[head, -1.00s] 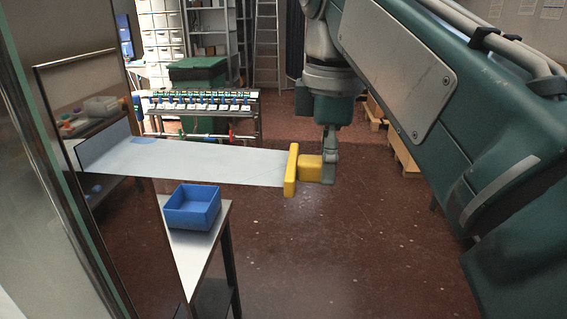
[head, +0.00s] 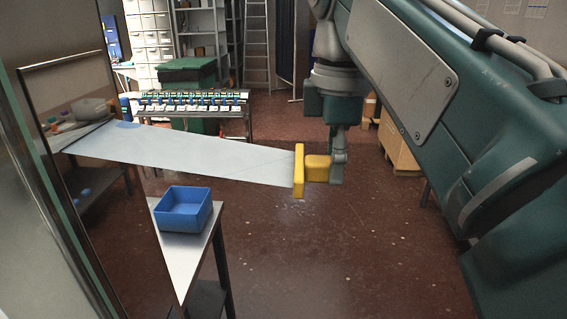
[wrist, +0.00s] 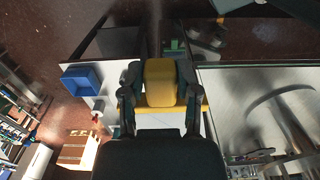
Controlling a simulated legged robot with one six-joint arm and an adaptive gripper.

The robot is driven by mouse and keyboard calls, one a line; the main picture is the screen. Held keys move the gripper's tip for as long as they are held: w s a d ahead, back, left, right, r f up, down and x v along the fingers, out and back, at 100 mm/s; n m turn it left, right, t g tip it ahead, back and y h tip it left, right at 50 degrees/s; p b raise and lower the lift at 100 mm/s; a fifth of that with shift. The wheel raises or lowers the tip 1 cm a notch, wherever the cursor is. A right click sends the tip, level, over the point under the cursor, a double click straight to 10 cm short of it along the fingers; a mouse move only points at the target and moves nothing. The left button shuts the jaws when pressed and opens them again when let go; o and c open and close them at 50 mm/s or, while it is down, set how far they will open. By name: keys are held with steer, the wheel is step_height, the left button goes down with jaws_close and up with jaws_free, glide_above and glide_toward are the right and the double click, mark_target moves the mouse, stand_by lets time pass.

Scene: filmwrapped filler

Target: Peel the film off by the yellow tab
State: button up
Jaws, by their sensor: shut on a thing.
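The yellow tab (head: 300,170) is at the right end of a long pale film strip (head: 190,152) in the head view. My gripper (head: 338,165) is shut on the tab's yellow block. The strip stretches taut to the left, reaching the shiny panel (head: 50,110) at the far left. In the wrist view the yellow tab (wrist: 160,82) sits between my two fingers, with a wider yellow bar behind it. Part of the film is hidden behind my gripper in the wrist view.
A blue open bin (head: 183,222) stands on a narrow metal table (head: 178,265) below the strip; it also shows in the wrist view (wrist: 82,79). A machine with a row of blue-topped parts (head: 195,103) stands behind. Red floor (head: 340,265) is clear around my gripper.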

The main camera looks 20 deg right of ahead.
steer(key=shift+s+d, duration=0.25)
steer(key=shift+d, duration=0.4)
steer(key=shift+s+d, duration=0.2)
steer(key=shift+d, duration=0.4)
